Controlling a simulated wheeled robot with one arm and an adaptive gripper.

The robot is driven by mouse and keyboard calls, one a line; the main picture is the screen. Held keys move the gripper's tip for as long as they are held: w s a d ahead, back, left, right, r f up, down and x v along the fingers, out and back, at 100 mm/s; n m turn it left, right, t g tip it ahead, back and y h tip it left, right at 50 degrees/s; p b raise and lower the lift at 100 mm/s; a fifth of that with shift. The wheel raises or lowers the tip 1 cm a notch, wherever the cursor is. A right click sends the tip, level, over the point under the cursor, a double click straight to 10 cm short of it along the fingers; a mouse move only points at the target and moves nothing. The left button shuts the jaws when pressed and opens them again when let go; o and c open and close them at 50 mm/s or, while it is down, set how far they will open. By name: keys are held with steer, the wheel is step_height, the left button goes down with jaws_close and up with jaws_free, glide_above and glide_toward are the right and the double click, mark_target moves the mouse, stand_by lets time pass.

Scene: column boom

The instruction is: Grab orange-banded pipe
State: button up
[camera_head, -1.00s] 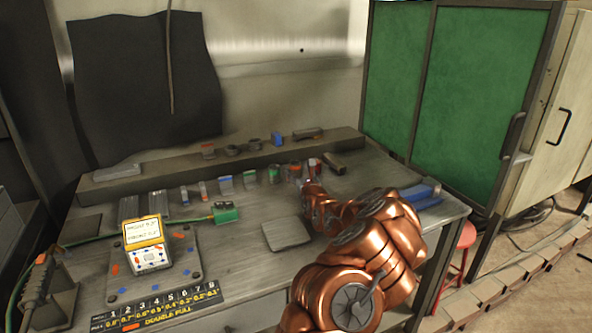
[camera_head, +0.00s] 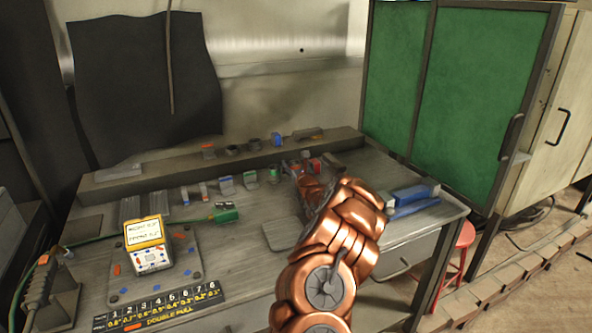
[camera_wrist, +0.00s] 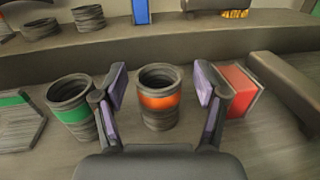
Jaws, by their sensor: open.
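The orange-banded pipe (camera_wrist: 159,96) is a short, dark, ridged cylinder with an open top and an orange band. It stands upright on the bench in the middle of the wrist view. My gripper (camera_wrist: 161,92) is open, with one purple-padded finger to the left of the pipe and one to the right. There are visible gaps between the pads and the pipe, and nothing is held. In the head view my copper arm reaches over the bench and my gripper (camera_head: 297,168) is small there; the pipe is mostly hidden.
A green-banded pipe (camera_wrist: 71,106) stands close to the left finger. A red-faced block (camera_wrist: 241,88) stands close to the right finger. A raised ledge (camera_wrist: 120,54) behind carries ridged rings and a blue piece (camera_wrist: 141,11). A yellow-topped device (camera_head: 146,243) sits at the bench's left.

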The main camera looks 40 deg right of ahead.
steer(key=shift+c, duration=0.4)
jaws_close()
